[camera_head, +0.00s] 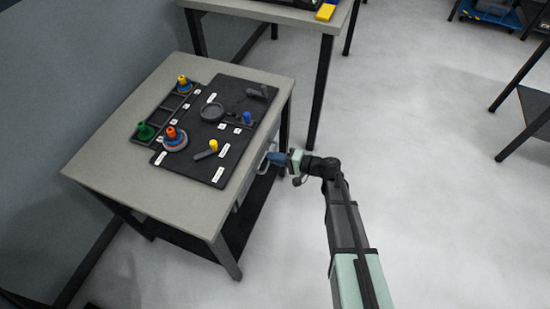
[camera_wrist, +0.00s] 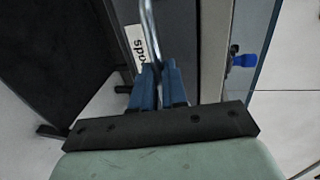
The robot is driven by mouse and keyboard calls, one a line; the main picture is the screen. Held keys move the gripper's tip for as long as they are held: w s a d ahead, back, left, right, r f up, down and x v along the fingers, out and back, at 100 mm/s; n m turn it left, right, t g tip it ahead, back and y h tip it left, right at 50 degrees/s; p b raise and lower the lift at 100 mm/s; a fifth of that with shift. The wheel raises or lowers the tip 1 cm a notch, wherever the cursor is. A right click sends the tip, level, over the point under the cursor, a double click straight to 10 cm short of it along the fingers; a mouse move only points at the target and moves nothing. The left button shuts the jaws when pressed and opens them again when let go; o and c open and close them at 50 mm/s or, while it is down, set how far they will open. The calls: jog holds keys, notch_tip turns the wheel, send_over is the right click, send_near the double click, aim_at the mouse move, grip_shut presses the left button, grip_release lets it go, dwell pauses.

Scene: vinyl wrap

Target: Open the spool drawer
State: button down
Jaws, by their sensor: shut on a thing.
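The spool drawer (camera_head: 243,190) is under the right side of the grey-topped table, and only a little of its front shows in the head view. Its metal bar handle (camera_head: 265,162) is at the table's right edge; in the wrist view the handle (camera_wrist: 149,28) runs down between my fingers. A white label (camera_wrist: 136,46) beside it reads "spo", with the rest hidden. My gripper (camera_head: 276,157), with blue fingers, is shut on the handle. The fingers (camera_wrist: 158,80) also show in the wrist view. I cannot tell how far the drawer stands out.
On the table (camera_head: 105,160) lies a black mat (camera_head: 231,169) with several coloured-topped tools and a round dark dish (camera_head: 212,112). A second table (camera_head: 290,14) stands behind. The floor (camera_head: 420,140) to the right is clear around my arm.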

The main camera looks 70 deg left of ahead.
jog(key=f+v, duration=0.3)
jog(key=v, duration=1.1)
jog(key=shift+w+d, duration=0.35)
jog(key=shift+w, duration=0.05)
jog(key=c, duration=1.2)
grip_release()
jog(key=v, duration=1.4)
